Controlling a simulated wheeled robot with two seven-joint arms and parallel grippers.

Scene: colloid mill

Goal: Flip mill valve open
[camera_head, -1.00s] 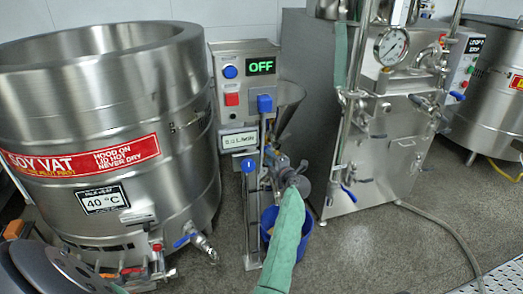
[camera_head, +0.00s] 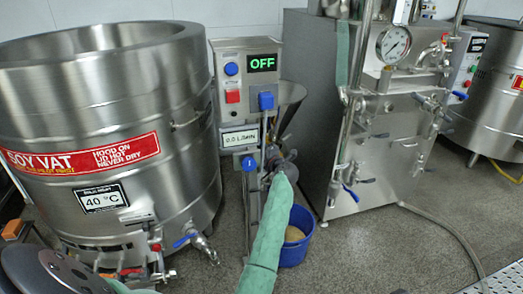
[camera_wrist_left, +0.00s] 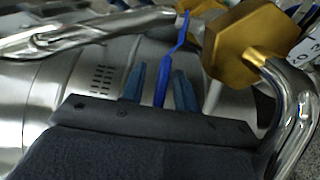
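The mill stands in the middle of the head view, with a control box (camera_head: 246,84) reading OFF and a lower display reading 0.0 L/min. Blue handles show on its pipework, one upper (camera_head: 265,101) and one lower (camera_head: 249,163). My left gripper (camera_head: 281,166) is at the pipework, at the end of my green-sleeved arm; its fingers are hidden there. In the left wrist view, the gripper's two dark blue fingers (camera_wrist_left: 158,86) stand either side of a blue lever (camera_wrist_left: 172,62), with gaps visible. Contact cannot be told. My right gripper is not in view.
A soy vat (camera_head: 110,110) stands at the left. A blue bucket (camera_head: 297,248) with beige contents is on the floor below the mill. A steel machine (camera_head: 385,140) stands at the right. A gold hexagonal fitting (camera_wrist_left: 238,42) and bent pipe (camera_wrist_left: 292,105) sit close to the fingers.

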